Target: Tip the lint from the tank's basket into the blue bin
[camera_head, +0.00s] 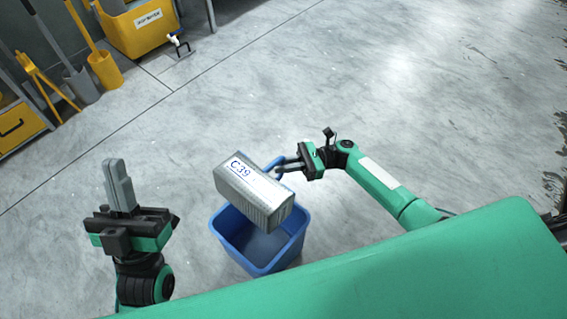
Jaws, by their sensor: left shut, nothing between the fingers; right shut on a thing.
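The silver mesh basket (250,197), marked C39 on a pale face, hangs over the back part of the blue bin (297,250). Its long body is turned on its side or over; I cannot tell which way its opening faces. My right gripper (282,167) is shut on the basket's blue handle (273,162), at the basket's back right. The bin stands upright on the floor, and the part of its inside that shows looks bare. I see no lint. My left gripper (117,184) is shut and empty, pointing up, left of the bin.
A yellow mop bucket (145,28) stands at the back left by a small tap (175,40). The grey floor right of and behind the bin is clear.

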